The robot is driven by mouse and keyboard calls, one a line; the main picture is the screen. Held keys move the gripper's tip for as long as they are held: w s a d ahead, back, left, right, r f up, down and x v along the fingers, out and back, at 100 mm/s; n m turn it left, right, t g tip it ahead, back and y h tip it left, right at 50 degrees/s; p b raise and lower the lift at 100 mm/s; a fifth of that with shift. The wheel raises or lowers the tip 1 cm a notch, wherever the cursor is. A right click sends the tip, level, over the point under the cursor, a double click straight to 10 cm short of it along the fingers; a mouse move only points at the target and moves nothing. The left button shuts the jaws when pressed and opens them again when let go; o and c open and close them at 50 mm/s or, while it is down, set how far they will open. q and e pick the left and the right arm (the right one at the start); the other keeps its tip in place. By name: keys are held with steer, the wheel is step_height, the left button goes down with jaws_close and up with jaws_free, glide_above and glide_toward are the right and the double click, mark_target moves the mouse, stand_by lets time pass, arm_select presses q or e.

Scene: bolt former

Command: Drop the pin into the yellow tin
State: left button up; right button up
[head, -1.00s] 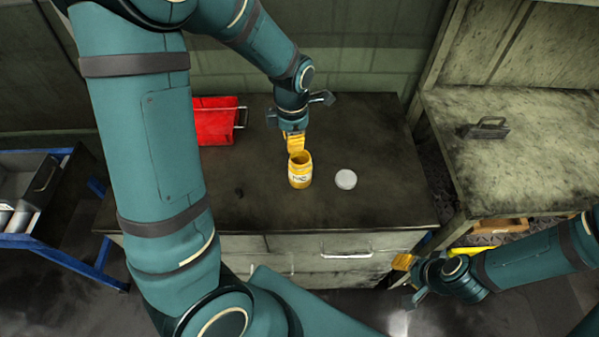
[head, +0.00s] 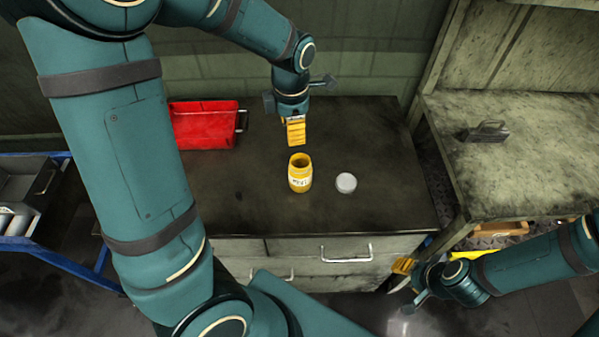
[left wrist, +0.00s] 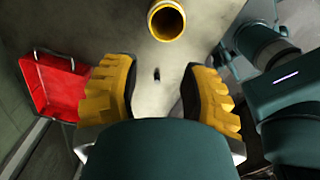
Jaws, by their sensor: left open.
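The yellow tin (head: 300,180) stands upright and open on the dark cabinet top in the head view. Its round mouth shows at the top of the left wrist view (left wrist: 167,22). My left gripper (head: 296,143) is above and behind the tin, apart from it. Its yellow fingers (left wrist: 158,92) are open with nothing held between them. A small dark piece (left wrist: 156,74) shows beyond the fingers; it looks like the pin, but is too small to be sure. A dark speck (head: 239,194) lies left of the tin. My right gripper (head: 403,266) is low at the right, away from the tin.
A round pale lid (head: 346,183) lies right of the tin. A red tray (head: 205,128) is at the back left of the cabinet top (head: 385,145). A workbench (head: 545,165) with a dark metal block (head: 484,132) stands at the right. The front of the cabinet top is mostly clear.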

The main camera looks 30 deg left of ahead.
arm_select(q)
step_height(320, 180, up, 7)
stand_by(0.3)
steer(key=shift+f, duration=0.1)
